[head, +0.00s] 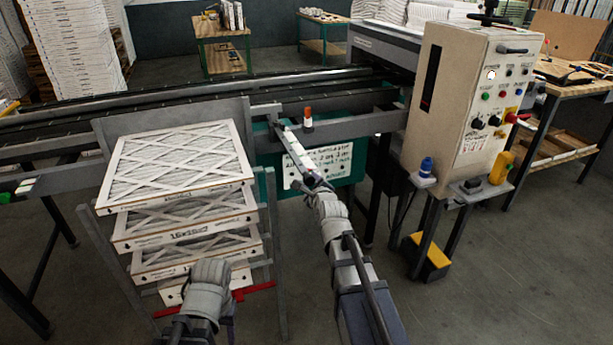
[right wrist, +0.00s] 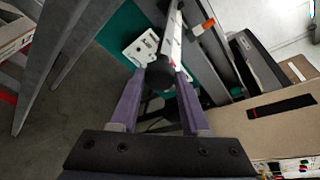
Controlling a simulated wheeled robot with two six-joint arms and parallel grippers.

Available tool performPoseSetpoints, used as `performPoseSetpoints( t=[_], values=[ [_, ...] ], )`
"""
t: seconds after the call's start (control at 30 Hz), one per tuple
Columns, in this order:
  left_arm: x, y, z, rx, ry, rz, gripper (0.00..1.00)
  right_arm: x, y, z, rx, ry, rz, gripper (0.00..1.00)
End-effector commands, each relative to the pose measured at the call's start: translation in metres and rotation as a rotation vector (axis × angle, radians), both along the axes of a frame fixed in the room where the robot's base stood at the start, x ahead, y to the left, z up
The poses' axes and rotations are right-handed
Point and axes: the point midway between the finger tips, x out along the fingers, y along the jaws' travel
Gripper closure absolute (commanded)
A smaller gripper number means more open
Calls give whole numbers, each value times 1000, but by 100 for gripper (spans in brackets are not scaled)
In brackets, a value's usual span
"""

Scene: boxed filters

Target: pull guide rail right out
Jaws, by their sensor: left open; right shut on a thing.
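The right guide rail (head: 297,152) is a narrow bar with a pale, marked top, running from the machine bed toward me in the head view. My right gripper (head: 319,186) is at its near end, shut on it. In the right wrist view the purple fingers (right wrist: 163,76) close around a dark round knob (right wrist: 158,77) at the end of the pale rail (right wrist: 173,38). My left gripper (head: 205,288) is open, low in front of the stack of boxed filters (head: 180,168); its fingertips are mostly hidden.
A beige control cabinet (head: 470,105) stands right of the rail, with a blue bottle (head: 426,167) on its ledge. An orange-tipped post (head: 308,120) rises beside the rail. A white sign (head: 322,163) hangs below.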

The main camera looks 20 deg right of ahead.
Motion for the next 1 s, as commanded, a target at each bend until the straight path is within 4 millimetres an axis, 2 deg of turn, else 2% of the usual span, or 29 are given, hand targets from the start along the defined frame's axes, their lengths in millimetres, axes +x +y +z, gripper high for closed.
performPoseSetpoints(
  t=[0.13,0.53,0.57,0.8,1.0],
  values=[
    [0,0,0,0,0,0,50,-9,0,-1,2,3,1,100],
    [0,0,0,0,0,0,50,-13,1,-2,1,6,1,100],
    [0,0,0,0,0,0,50,-13,1,-2,1,6,2,50],
    [0,0,0,0,0,0,50,-11,0,-1,1,3,1,24],
    [0,0,0,0,0,0,50,-10,0,0,0,1,0,24]
  ],
)
